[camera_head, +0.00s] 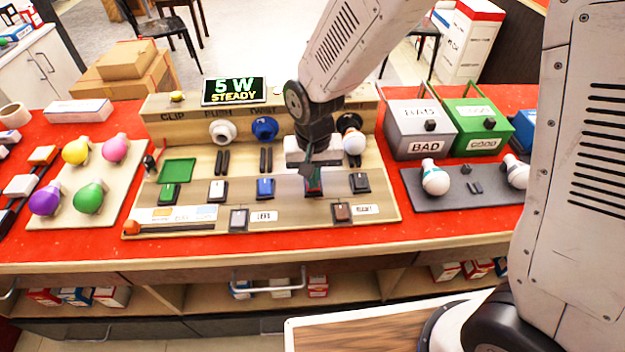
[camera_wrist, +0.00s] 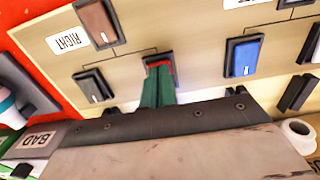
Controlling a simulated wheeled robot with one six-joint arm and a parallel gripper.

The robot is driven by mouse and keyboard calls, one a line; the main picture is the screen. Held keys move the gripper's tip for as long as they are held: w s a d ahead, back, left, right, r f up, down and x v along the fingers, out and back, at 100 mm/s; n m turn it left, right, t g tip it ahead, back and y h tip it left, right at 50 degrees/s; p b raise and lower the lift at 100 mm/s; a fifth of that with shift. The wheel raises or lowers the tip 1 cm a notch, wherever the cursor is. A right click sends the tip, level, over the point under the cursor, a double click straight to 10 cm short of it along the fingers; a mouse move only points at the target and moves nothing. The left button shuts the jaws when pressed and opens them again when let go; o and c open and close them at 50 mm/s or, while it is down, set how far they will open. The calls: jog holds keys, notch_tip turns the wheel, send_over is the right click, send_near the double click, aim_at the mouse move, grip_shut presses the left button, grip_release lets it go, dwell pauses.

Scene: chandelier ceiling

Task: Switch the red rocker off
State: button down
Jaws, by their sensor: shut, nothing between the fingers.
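The red rocker (camera_head: 314,188) sits in a dark frame on the wooden panel (camera_head: 290,214), in the row of switches right of the blue rocker (camera_head: 265,188). My gripper (camera_head: 309,174) is shut and empty, pointing down at the red rocker and covering part of it. In the wrist view the closed fingers (camera_wrist: 158,82) reach to the rocker (camera_wrist: 161,63), and only a red strip around their tips shows. The tips are at or just above its face; I cannot tell whether they touch. Its tilt is hidden.
A bulb (camera_head: 354,143) sits in a socket behind my gripper. The display (camera_head: 235,91) reads "5 W STEADY". Grey and green bins (camera_head: 421,116) stand right.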

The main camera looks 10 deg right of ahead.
jog(key=shift+r, duration=3.45)
